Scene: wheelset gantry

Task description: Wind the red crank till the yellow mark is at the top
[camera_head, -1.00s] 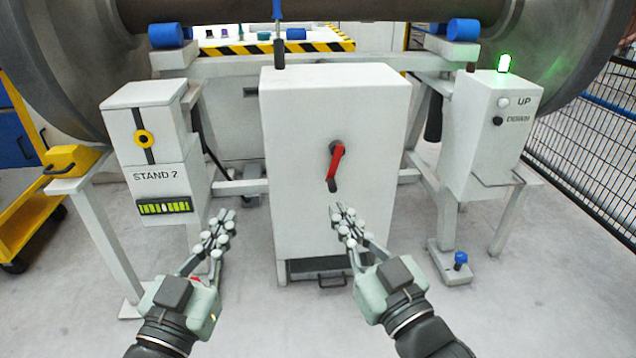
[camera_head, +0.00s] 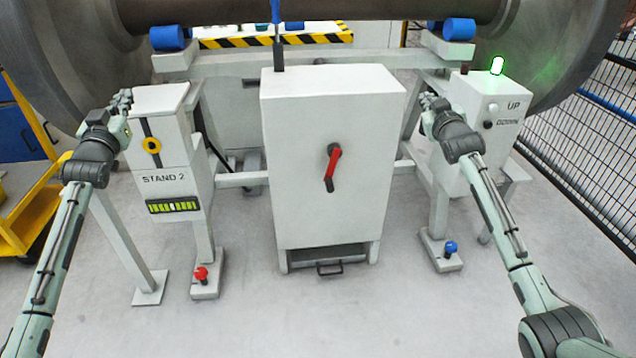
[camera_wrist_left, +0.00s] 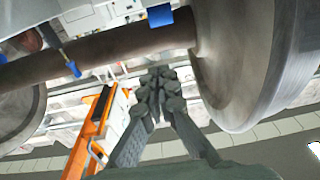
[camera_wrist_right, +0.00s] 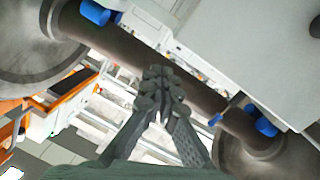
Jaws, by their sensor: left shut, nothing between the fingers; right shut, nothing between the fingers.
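The red crank (camera_head: 333,163) is on the front face of the white cabinet (camera_head: 290,200), its arm slanting from upper right to a dark lower end. My left gripper (camera_head: 122,100) is shut and empty at the upper left, by the Stand 2 box. My right gripper (camera_head: 432,102) is shut and empty at the right, beside the UP/DOWN box. Both are well apart from the crank. The shut fingers also show in the left wrist view (camera_wrist_left: 158,85) and right wrist view (camera_wrist_right: 160,82). I cannot make out a yellow mark on the wheelset (camera_head: 330,10).
The Stand 2 box (camera_head: 170,185) carries a yellow ring (camera_head: 152,146) and a green level gauge. The UP/DOWN box (camera_head: 485,150) has a lit green lamp (camera_head: 497,66). Red (camera_head: 201,273) and blue (camera_head: 450,247) knobs stand low. The floor before the cabinet is clear. A fence (camera_head: 590,150) runs at right.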

